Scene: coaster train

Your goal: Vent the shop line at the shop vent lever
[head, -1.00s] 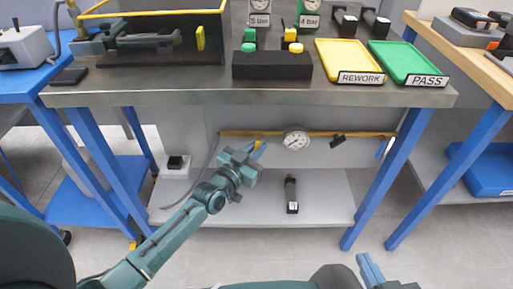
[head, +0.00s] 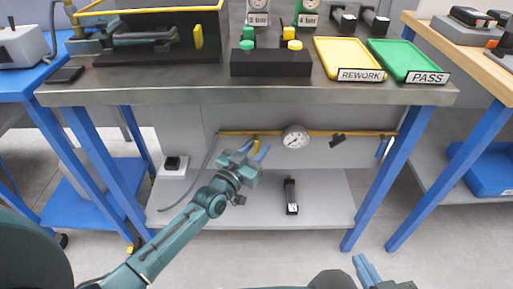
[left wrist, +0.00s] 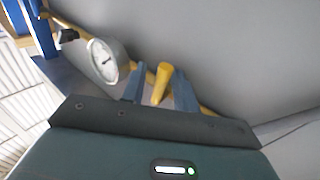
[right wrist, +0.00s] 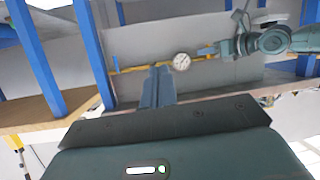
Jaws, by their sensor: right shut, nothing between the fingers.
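A yellow pipe (head: 320,133) runs under the steel bench, with a round white gauge (head: 295,137) on it. A yellow lever (head: 256,144) hangs from the pipe left of the gauge; I cannot read a label on it. My left gripper (head: 255,151) is open at this lever. In the left wrist view the yellow lever (left wrist: 162,80) stands between the two spread fingers (left wrist: 159,92), with gaps beside it. Contact cannot be told. My right gripper (head: 366,268) is shut and empty, low in front of the bench; its fingers show in the right wrist view (right wrist: 158,85).
A black handle (head: 338,140) and a blue handle (head: 382,147) sit on the pipe to the right. The lower shelf (head: 245,205) holds a black device (head: 291,196) and a small black-and-white box (head: 174,164). Blue bench legs (head: 385,180) flank the space. The bench top (head: 200,95) overhangs it.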

